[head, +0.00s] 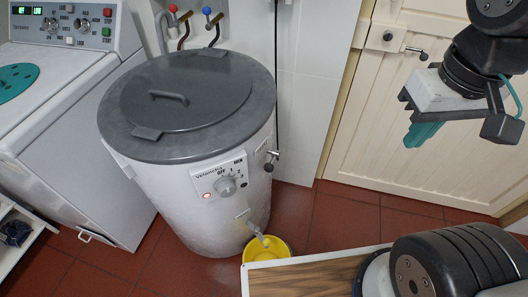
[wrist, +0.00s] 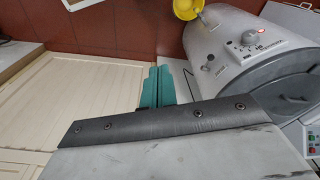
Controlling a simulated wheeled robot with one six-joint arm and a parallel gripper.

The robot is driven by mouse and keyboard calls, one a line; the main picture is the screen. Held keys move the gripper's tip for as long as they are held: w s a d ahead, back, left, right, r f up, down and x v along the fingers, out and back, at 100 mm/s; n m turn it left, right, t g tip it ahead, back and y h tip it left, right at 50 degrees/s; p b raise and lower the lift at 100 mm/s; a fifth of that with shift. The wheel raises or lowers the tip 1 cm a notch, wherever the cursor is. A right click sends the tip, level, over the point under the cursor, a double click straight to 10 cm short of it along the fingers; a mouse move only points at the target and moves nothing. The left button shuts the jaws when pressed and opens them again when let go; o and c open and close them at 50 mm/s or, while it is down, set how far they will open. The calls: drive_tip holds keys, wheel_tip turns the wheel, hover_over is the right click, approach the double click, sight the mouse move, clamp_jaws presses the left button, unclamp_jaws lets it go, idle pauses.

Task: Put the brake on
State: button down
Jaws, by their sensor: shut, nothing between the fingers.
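A grey-white drum machine (head: 205,215) with a dark round lid (head: 185,92) stands on the floor; it also shows in the wrist view (wrist: 225,45). Its front has a dial panel (head: 224,180) with a knob and a lit red lamp. A small metal lever with a dark end (head: 271,161) sticks out on its right side. No part is readably marked as a brake, and I cannot tell whether this lever is one. My gripper (head: 424,134) has teal fingers, shut and empty, in front of the cream door, well right of the drum. The fingers also show in the wrist view (wrist: 155,88).
A white machine with buttons (head: 75,110) stands left of the drum. A yellow bucket (head: 276,247) sits under the drum's spout. Red and blue taps (head: 190,22) are behind it. A cream door (head: 385,120) is at right. A wood-topped surface (head: 310,275) lies in front.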

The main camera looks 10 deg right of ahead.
sight(270, 163)
drive_tip(key=w+a+f+n+g+y, duration=0.1)
drive_tip(key=w+a+f+n+g, duration=0.15)
drive_tip(key=w, duration=0.65)
drive_tip(key=w+a+f+n+g+y, duration=0.1)
drive_tip(key=w+a+f+n+y, duration=0.2)
drive_tip(key=w, duration=0.5)
drive_tip(key=w+a+f+n+g, duration=0.1)
drive_tip(key=w+a+f+n, duration=0.1)
drive_tip(key=w+f, duration=0.5)
drive_tip(key=w+a+f+n+g+y, duration=0.1)
drive_tip(key=w+a+f+n, duration=0.2)
drive_tip(key=w+f, duration=0.3)
wheel_tip(270, 163, down, 4)
drive_tip(key=shift+w+a+f+n, duration=0.15)
drive_tip(key=shift+w+a+n, duration=0.1)
drive_tip(key=shift+w+n, duration=0.15)
drive_tip(key=x, duration=1.4)
drive_tip(key=shift+s+a+r, duration=0.15)
drive_tip(key=shift+s+r, duration=0.05)
drive_tip(key=shift+s, duration=0.15)
drive_tip(key=shift+a, duration=0.15)
